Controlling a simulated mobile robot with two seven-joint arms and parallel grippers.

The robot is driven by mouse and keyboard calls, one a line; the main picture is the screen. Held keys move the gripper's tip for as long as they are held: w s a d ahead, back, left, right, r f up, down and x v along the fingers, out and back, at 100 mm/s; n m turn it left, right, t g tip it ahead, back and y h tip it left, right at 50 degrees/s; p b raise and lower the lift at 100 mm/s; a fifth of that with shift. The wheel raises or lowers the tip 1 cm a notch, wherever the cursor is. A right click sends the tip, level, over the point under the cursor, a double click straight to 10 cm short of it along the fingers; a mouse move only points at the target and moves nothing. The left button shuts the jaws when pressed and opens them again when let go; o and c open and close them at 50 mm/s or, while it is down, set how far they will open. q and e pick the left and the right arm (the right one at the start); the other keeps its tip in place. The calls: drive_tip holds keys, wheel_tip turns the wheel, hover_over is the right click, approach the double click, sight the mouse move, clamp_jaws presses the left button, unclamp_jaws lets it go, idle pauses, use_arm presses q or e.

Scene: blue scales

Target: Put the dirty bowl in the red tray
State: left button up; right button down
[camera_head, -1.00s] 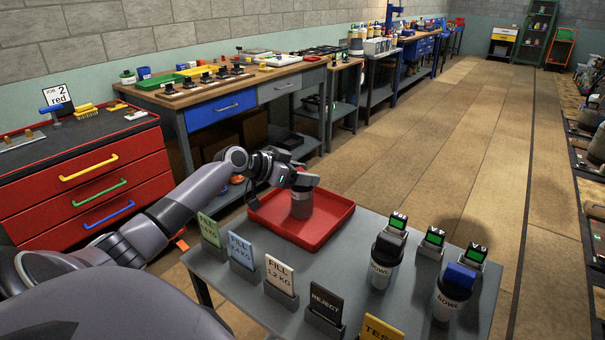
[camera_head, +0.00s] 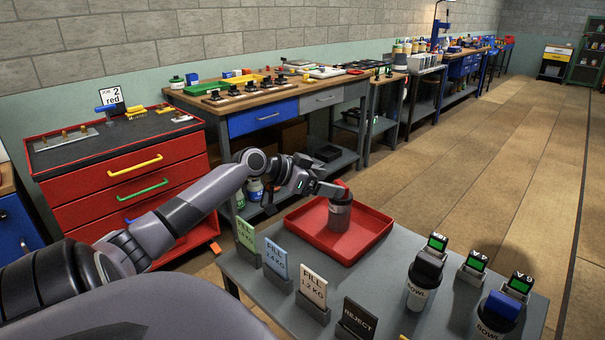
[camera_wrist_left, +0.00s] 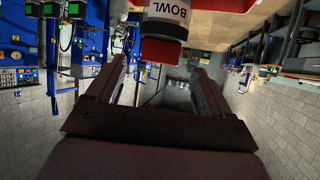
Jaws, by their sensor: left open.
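A grey canister (camera_head: 341,216) labelled BOWL, with a red top, stands upright inside the red tray (camera_head: 372,246). The tray lies on the grey table. My left gripper (camera_head: 328,190) is beside the canister's top, on its left, with the jaws open. In the left wrist view the canister (camera_wrist_left: 166,14) and its red top show upside down at the upper edge, beyond the spread fingertips (camera_wrist_left: 160,72) and not between them. I cannot tell whether this bowl is dirty. My right gripper is out of view.
Two more BOWL canisters, one black-topped (camera_head: 421,285) and one blue-topped (camera_head: 500,314), stand on the table's right, near small green displays (camera_head: 475,263). Upright cards, such as FILL 1.2 KG (camera_head: 313,290) and REJECT (camera_head: 357,322), line the near side. A red drawer cabinet (camera_head: 130,180) stands left.

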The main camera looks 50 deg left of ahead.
use_arm(q)
drive_tip(key=v, duration=0.6)
drive_tip(key=shift+s+r+b, duration=0.2)
drive_tip(key=shift+s+b, duration=0.1)
drive_tip(key=shift+a, duration=0.1)
idle(0.4)
